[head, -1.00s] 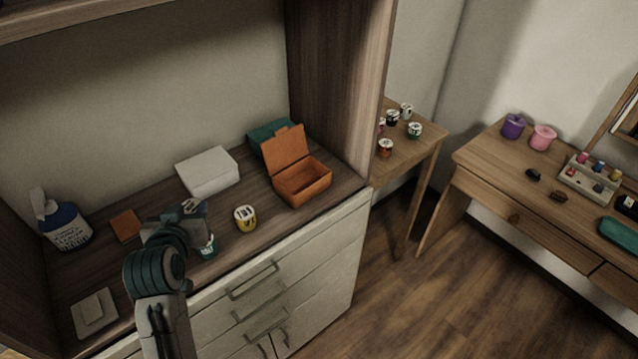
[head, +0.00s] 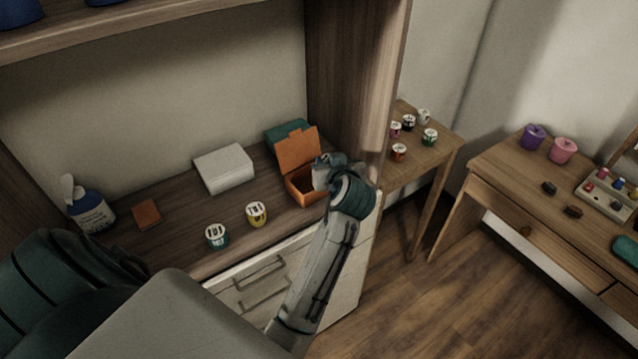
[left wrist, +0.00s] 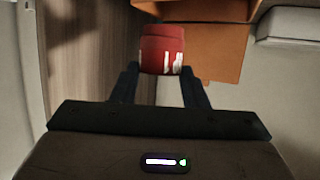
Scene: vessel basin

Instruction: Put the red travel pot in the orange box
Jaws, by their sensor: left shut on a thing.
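The orange box (head: 306,187) stands with its lid (head: 298,150) raised at the right end of the cabinet top. My left gripper (head: 324,172) is at the box's right side, in front of its opening. In the left wrist view it is shut on the red travel pot (left wrist: 162,48), which has white marks and sits between the fingertips (left wrist: 160,72). Orange panels of the box (left wrist: 215,50) lie behind the pot there. The head view hides the pot behind the gripper. I cannot tell whether the pot is inside or above the box. My right gripper is not in view.
A teal pot (head: 216,236) and a yellow pot (head: 256,214) stand near the front edge. A white box (head: 224,168), a teal box (head: 284,131), a flat orange item (head: 146,214) and a pump bottle (head: 92,212) are also there. The wooden side wall (head: 350,80) rises beside the orange box.

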